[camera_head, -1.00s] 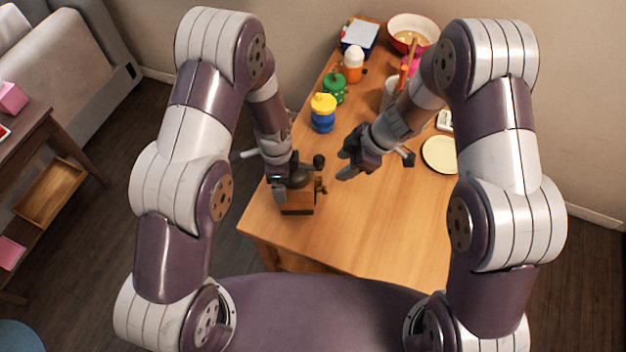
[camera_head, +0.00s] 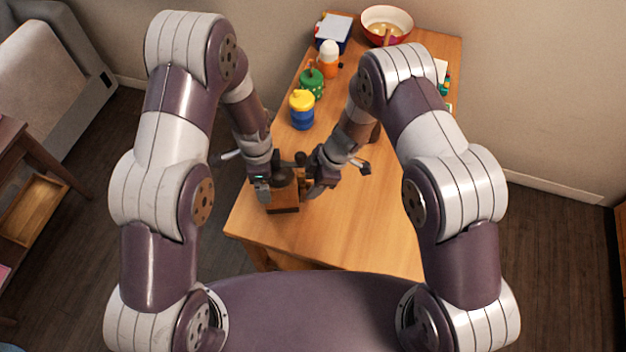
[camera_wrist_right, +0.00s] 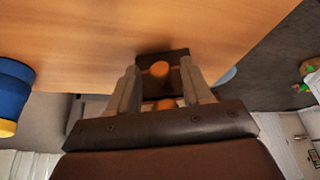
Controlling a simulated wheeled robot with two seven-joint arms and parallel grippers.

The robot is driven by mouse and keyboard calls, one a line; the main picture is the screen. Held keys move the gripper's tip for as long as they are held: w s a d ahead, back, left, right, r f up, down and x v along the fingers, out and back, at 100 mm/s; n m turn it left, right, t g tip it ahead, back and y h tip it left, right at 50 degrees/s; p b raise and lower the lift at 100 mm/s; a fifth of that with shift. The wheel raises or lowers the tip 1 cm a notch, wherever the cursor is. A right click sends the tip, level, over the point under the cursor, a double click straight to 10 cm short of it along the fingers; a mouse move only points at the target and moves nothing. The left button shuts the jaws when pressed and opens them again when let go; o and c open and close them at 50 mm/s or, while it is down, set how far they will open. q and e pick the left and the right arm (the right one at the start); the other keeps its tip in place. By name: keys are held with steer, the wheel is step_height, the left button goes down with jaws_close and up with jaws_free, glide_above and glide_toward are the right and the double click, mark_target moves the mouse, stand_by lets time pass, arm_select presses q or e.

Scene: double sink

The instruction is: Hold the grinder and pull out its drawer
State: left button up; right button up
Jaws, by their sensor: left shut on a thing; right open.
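The grinder (camera_head: 283,203) has a brown wooden box base and a dark top. It stands upright near the front left of the table in the head view. My left gripper (camera_head: 268,186) is shut on the grinder from its left side. My right gripper (camera_head: 308,188) is open at the grinder's right side. In the right wrist view, the open fingers of my right gripper (camera_wrist_right: 164,92) are on either side of an orange round knob (camera_wrist_right: 160,69) on the dark face of the grinder (camera_wrist_right: 178,56). I cannot tell whether the fingers touch the knob.
The wooden table (camera_head: 355,225) is clear to the right and in front. Behind the grinder stand a blue and yellow container (camera_head: 302,112), a green container (camera_head: 312,82), an orange and white one (camera_head: 329,60) and a red-rimmed bowl (camera_head: 386,22).

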steer(key=shift+c, duration=0.3)
jaws_close()
steer(key=shift+w+d, duration=0.2)
steer(key=shift+d, duration=2.1)
steer(key=shift+o, duration=0.3)
jaws_free()
steer(key=shift+a, duration=0.1)
steer(key=v, duration=1.2)
